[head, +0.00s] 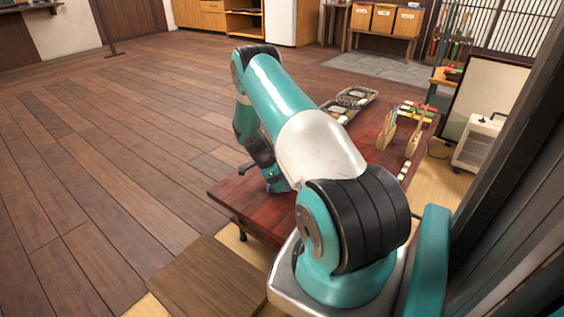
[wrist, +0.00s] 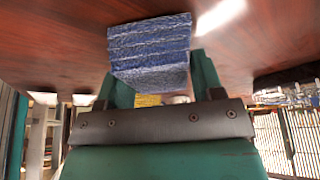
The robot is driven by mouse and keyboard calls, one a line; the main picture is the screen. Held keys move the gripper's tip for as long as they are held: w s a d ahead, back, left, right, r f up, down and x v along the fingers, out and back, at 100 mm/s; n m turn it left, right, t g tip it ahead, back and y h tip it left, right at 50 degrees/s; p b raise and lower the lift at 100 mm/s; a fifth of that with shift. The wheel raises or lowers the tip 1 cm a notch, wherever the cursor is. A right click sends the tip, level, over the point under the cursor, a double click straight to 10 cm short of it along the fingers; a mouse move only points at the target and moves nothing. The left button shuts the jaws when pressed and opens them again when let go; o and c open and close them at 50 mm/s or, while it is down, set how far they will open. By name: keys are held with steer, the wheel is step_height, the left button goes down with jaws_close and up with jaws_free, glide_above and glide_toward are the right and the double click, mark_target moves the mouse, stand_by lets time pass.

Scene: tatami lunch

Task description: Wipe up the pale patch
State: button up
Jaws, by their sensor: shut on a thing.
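My gripper (wrist: 162,84) is shut on a blue striped cloth (wrist: 150,45), with one teal finger on each side of it. The cloth is held at the dark red wooden table (wrist: 60,35); I cannot tell whether it touches the top. A bright pale streak (wrist: 220,15) shows on the table just beside the cloth in the wrist view; I cannot tell whether it is the patch or glare. In the head view my gripper (head: 277,182) is low over the table's (head: 232,192) left part, and my arm hides much of the top.
Clear-lidded food trays (head: 350,100) stand at the table's far end. Wooden holders (head: 387,130) and small colourful items (head: 415,112) stand at its right side. A brown flat board (head: 208,278) lies in front of the table. The floor to the left is open.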

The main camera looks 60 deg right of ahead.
steer(key=shift+r+p, duration=2.1)
steer(key=shift+r, duration=1.6)
